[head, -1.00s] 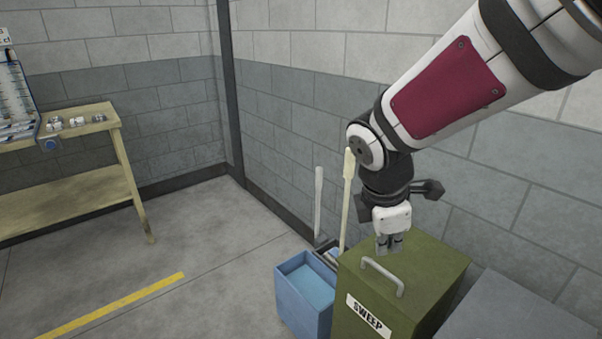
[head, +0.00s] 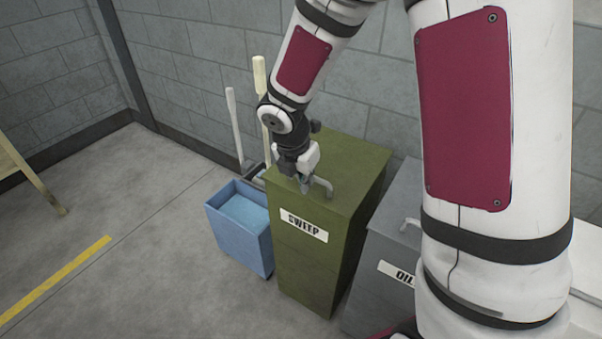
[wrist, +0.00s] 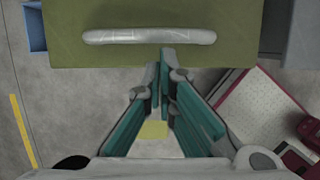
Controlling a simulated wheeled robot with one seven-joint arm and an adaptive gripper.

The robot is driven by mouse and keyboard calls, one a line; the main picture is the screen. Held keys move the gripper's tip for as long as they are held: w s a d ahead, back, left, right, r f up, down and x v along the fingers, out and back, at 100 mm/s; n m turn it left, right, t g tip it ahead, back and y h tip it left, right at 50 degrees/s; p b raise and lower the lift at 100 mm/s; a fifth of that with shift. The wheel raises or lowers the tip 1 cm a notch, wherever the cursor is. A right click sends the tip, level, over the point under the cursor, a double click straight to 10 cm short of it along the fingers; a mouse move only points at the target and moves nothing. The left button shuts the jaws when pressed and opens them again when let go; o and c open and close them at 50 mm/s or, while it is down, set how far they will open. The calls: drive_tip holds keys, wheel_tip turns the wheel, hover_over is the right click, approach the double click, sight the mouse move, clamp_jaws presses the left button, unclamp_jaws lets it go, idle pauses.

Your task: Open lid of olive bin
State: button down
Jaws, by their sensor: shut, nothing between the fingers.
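The olive bin (head: 305,255) has a white SWEEP label on its front and a flat olive lid (head: 350,158), which lies shut. A grey bar handle (head: 322,187) stands on the lid near its front edge. In the wrist view the handle (wrist: 150,36) runs across the olive lid (wrist: 100,12). My gripper (head: 304,184) is low at the lid's front edge, by the handle, and hides part of it. In the wrist view my gripper (wrist: 160,68) has its fingertips together and empty, just on the near side of the handle. Whether they touch the lid I cannot tell.
A blue open bin (head: 240,225) stands left of the olive bin. A grey bin (head: 385,245) labelled OIL stands close on its right. Two upright handles (head: 234,125) lean by the block wall behind. The floor (head: 130,265) in front and left is clear.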

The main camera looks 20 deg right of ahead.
drive_tip(key=shift+b+x, duration=0.3)
drive_tip(key=shift+x, duration=0.95)
drive_tip(key=shift+r, duration=0.15)
